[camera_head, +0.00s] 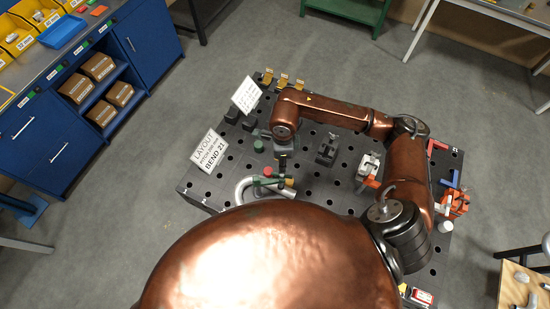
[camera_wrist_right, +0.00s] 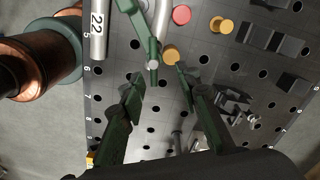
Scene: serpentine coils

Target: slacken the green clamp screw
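The green clamp (camera_head: 268,181) sits at the silver bent tube (camera_head: 243,186) on the black perforated table in the head view. In the right wrist view the green clamp (camera_wrist_right: 138,22) is at the top, with its grey screw end (camera_wrist_right: 152,65) pointing down the picture. My right gripper (camera_wrist_right: 160,75) is open there, one finger either side of the screw end, with gaps and no visible contact. In the head view my right gripper (camera_head: 283,163) is just beyond the clamp, partly hidden by its own arm. My left gripper is not in view.
Red (camera_wrist_right: 181,15) and yellow (camera_wrist_right: 170,53) round pieces stand close to the clamp. Black blocks (camera_wrist_right: 271,40) and a metal toggle fixture (camera_wrist_right: 236,103) lie to the right. Two sign cards (camera_head: 210,151) stand at the table's left edge. An orange device (camera_head: 455,203) is at the right edge.

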